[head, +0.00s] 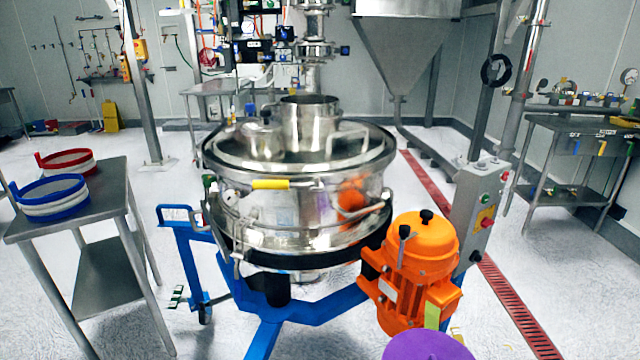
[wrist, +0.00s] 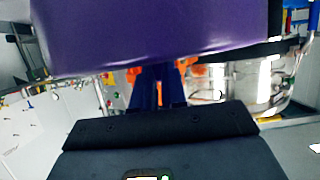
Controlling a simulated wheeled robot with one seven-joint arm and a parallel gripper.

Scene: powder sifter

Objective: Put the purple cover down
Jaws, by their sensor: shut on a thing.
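The purple cover (head: 428,347) shows at the bottom edge of the head view, right of centre, in front of the orange motor. Only its rounded top part is in that picture. In the wrist view the cover (wrist: 150,30) fills the upper part as a broad purple band. My gripper (wrist: 158,72) is shut on the cover, with its dark fingers reaching up to the cover's lower edge. The fingertips are partly hidden against the cover. My gripper does not show clearly in the head view.
A steel sifter (head: 300,225) on a blue frame stands in the middle, with the orange motor (head: 415,265) at its right. A steel table (head: 95,205) at left bears blue and red rings. Another table (head: 575,125) stands at right.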

